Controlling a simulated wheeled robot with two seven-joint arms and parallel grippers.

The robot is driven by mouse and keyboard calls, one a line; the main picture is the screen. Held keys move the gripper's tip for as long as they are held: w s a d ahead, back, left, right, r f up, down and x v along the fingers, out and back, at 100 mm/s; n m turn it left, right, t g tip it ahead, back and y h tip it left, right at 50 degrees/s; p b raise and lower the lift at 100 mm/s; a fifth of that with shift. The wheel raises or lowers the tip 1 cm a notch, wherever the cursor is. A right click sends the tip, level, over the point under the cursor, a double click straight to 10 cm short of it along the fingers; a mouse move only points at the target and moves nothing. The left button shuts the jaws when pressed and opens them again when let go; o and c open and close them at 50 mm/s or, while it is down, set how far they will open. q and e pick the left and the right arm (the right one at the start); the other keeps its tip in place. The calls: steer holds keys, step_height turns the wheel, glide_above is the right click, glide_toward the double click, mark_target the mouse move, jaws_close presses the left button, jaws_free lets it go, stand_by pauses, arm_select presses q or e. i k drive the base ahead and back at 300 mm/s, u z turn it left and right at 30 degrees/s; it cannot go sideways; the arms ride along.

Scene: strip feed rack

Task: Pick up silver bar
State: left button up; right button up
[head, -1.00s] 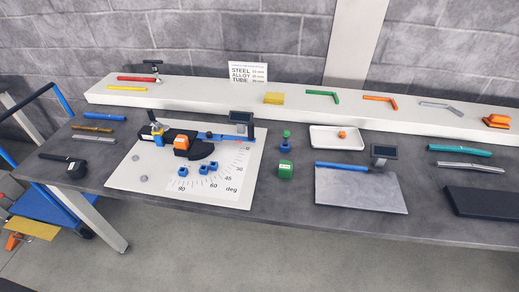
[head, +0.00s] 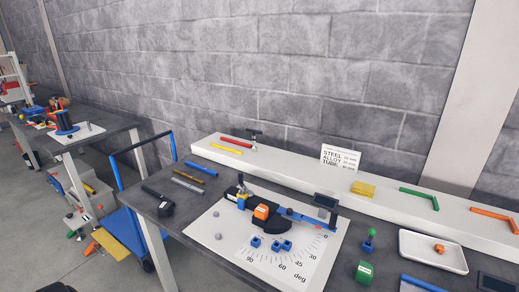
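A silver bar (head: 188,185) lies flat on the dark table at its left end.
A white angle board (head: 215,243) with a blue-armed bending tool (head: 300,217) takes up the table right of the bar. A white shelf (head: 290,178) runs along the back wall. A blue cart (head: 124,228) stands at the table's left end. A second table (head: 100,125) is farther left.

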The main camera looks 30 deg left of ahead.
mark_target(181, 183)
steer(key=u, duration=0.5)
steer(key=k, duration=0.6)
steer(key=u, duration=0.95)
steer(key=i, duration=1.3)
steer(key=z, duration=0.05)
